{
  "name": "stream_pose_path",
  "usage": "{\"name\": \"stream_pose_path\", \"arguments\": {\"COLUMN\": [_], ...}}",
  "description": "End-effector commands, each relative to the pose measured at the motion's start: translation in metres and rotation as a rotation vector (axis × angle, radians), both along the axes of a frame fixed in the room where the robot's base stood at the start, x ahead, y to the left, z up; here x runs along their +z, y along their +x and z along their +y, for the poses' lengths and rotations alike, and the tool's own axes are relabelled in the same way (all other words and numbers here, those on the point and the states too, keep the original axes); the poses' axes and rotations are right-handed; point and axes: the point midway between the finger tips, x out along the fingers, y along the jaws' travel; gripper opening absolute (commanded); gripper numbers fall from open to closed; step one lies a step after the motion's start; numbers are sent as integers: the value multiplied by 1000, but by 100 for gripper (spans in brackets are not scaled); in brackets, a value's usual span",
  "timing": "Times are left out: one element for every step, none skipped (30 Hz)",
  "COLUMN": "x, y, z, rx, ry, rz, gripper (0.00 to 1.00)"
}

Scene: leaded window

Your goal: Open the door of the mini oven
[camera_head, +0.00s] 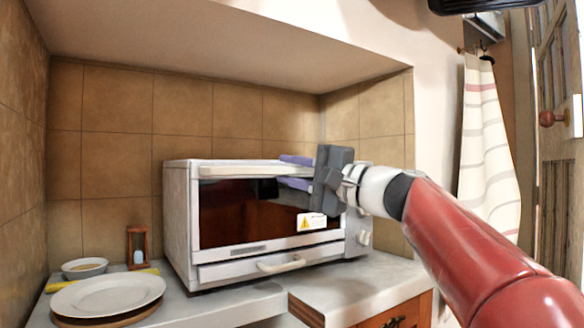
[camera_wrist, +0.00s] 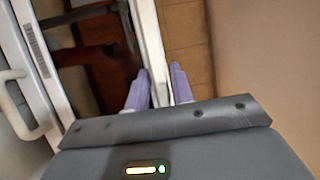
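The white mini oven (camera_head: 181,222) stands on the counter, its door closed. The door has a dark glass window (camera_head: 240,212) and a pale handle bar (camera_head: 245,171) along its top edge. My gripper (camera_head: 294,171) is at the right end of this bar, coming from the right. Its two purple fingers are apart, one above and one below the bar's level. In the wrist view the fingertips (camera_wrist: 159,85) stand either side of a white strip, which seems to be the bar or the oven's top edge. I cannot tell whether they touch it.
A lower tray handle (camera_head: 281,264) and a warning label (camera_head: 312,222) are on the oven's front. A white plate (camera_head: 108,293), a small bowl (camera_head: 85,267) and an hourglass (camera_head: 138,248) stand at the left. A tiled wall (camera_head: 110,105) is close behind.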

Motion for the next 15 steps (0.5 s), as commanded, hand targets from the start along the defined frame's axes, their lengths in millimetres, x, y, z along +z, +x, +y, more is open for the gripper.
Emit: {"name": "stream_pose_path", "arguments": {"x": [0,0,0,0,0,0,0,0,0,0,0,0,0,0,0], "y": [1,1,1,1,1,1,1,1,1,1,1,1,1,1,1], "z": [2,2,2,2,2,2,2,2,2,2,2,2,2,2,2], "rx": [0,0,0,0,0,0,0,0,0,0,0,0,0,0,0], "ry": [0,0,0,-1,-1,-1,-1,-1,-1,-1,-1,-1,-1,-1,-1], "rz": [0,0,0,-1,-1,-1,0,0,0,0,0,0,0,0,0], "gripper": [23,23,23,23,23,23,23,23,18,14,10,5,1,0,0]}}
